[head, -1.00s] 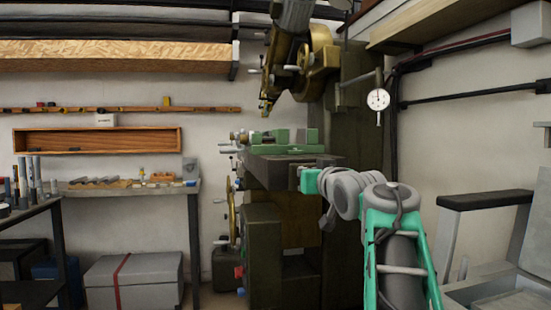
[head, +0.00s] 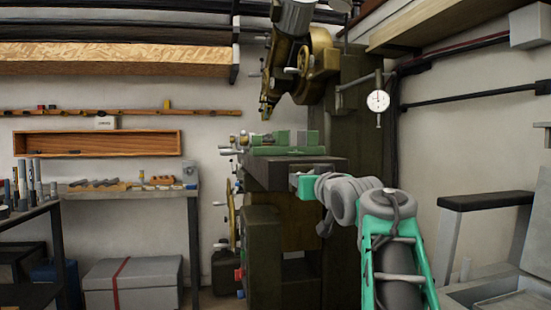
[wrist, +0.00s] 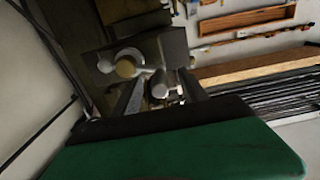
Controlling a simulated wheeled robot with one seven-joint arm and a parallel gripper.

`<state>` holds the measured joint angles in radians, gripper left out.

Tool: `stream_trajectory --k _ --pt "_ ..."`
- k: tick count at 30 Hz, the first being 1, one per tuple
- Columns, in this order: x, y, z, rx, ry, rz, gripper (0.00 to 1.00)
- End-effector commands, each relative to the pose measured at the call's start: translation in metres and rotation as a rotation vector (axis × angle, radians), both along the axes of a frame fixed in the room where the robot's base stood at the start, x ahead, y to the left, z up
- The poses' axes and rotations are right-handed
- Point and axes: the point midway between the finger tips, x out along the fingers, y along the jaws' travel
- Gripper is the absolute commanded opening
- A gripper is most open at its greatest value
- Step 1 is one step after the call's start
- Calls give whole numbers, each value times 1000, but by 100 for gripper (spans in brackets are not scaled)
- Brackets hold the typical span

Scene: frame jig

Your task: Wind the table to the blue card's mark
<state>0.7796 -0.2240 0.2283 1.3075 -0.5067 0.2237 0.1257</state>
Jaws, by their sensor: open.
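The milling machine's dark table (head: 270,170) carries a green vise (head: 285,150). In the head view my arm reaches to the table's right end, and my gripper's fingers are hidden there. In the wrist view my gripper (wrist: 162,78) is open, with a dark finger on each side of a small grey rounded handle (wrist: 160,88). I cannot tell whether the fingers touch it. A round brass-coloured boss (wrist: 125,68) on a pale grey fitting sits beside it. The dial gauge (head: 378,101) hangs right of the column; its reading is too small to tell. I see no blue card.
A workbench (head: 130,190) with small tools stands at the left, above a grey box with a red band (head: 133,283). A black-topped grey frame (head: 486,200) stands at the right, near my arm.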

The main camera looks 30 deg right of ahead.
Motion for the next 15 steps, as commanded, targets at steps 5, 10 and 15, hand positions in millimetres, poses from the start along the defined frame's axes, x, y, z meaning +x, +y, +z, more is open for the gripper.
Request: stream_trajectory --k 5,10,15 --pt "-13 3 -2 -3 -2 -3 51" --pt "-42 11 -3 -3 -2 -4 51" --pt "-67 19 -2 -2 -2 -3 51"
